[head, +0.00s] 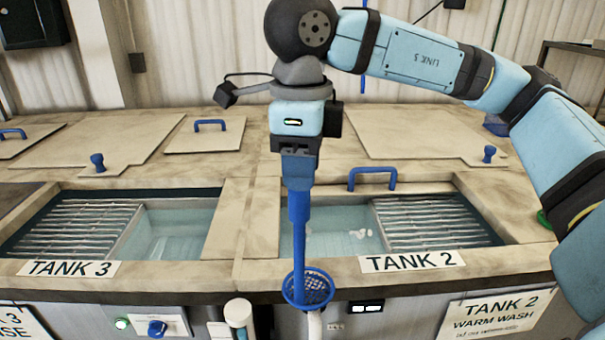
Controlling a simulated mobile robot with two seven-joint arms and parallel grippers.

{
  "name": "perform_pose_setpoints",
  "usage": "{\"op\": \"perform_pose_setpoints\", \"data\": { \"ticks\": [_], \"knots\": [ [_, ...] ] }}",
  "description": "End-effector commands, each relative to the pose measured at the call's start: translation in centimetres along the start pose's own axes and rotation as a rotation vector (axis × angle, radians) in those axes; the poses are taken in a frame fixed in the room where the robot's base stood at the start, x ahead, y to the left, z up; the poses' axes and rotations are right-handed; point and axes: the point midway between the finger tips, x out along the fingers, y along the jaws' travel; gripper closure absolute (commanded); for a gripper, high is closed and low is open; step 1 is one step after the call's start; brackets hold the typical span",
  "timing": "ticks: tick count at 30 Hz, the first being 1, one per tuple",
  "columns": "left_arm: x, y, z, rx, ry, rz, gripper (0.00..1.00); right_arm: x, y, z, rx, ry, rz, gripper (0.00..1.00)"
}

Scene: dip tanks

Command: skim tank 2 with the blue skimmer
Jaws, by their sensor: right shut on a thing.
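My right gripper (298,152) comes down from above and is shut on the upper end of the handle of the blue skimmer (299,235). The skimmer hangs upright, with its round mesh basket at the bottom. In the picture the basket overlaps the front edge of the tanks, left of the TANK 2 label; its exact height above that edge I cannot tell. Tank 2 (500,258) is open and holds pale blue water, with a slatted metal rack on its right side. Small white patches (358,234) show on the water left of the rack. My left gripper is out of view.
Tank 3 (170,268) is open on the left, with a similar rack. A blue lid handle (372,178) stands behind tank 2. Blue knobs (97,160) and flat lids (205,136) lie farther back. A control panel with a blue dial (157,328) is below tank 3.

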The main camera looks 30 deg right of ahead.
Motion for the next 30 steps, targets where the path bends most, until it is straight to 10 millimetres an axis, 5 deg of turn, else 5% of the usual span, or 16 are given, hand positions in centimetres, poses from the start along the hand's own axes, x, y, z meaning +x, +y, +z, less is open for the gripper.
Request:
{"op": "perform_pose_setpoints", "data": {
  "ticks": [30],
  "knots": [
    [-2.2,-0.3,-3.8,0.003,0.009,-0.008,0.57,-0.4,-15.6,3.3,0.003,-0.002,-0.002,1.00]
  ]
}}
